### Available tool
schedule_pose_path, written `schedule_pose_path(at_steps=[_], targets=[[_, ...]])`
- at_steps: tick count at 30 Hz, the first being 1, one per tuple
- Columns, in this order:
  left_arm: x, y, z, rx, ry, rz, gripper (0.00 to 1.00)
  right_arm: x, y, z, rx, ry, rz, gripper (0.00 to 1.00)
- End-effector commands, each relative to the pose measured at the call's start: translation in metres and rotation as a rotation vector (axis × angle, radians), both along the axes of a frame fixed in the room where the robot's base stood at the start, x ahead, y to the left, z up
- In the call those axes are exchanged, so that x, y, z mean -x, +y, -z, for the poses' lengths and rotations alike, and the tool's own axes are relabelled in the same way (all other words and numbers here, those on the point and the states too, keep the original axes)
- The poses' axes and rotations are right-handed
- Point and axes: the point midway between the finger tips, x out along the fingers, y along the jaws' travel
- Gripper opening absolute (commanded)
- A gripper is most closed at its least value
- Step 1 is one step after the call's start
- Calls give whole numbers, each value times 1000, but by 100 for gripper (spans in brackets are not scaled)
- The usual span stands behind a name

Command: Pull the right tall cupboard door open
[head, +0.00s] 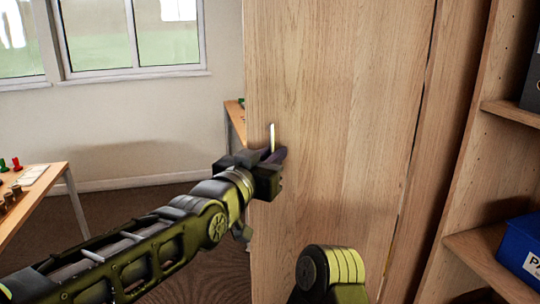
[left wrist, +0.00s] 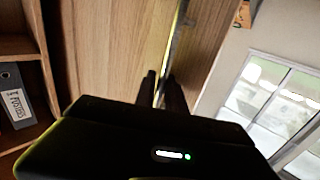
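The tall cupboard's wooden door front (head: 340,120) stands upright across the middle of the head view. Its slim, pale upright handle (head: 272,137) is near the left edge of the wood. My left gripper (head: 276,157) is at the lower part of this handle. In the left wrist view, the dark fingers (left wrist: 162,92) lie close on either side of the handle bar (left wrist: 172,50), with the bar between them. The finger tips are partly dark there, and their contact is hard to see. The wood (left wrist: 110,45) fills much of that view. My right gripper is out of view.
A dark slanting gap runs down the wood at the right. Beyond it are open shelves (head: 505,112) with a blue box (head: 521,247). A table (head: 30,200) with small pieces stands at the left. Bare carpet (head: 120,205) lies between table and cupboard.

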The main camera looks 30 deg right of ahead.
Motion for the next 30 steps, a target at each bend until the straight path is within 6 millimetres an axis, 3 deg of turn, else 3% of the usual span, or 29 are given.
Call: schedule_pose_path(at_steps=[6,17,30], targets=[[0,0,0,0,0,-1,32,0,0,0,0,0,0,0],[2,4,-1,2,-1,-1,32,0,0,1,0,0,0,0],[41,53,0,2,-1,-1,32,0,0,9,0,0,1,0]])
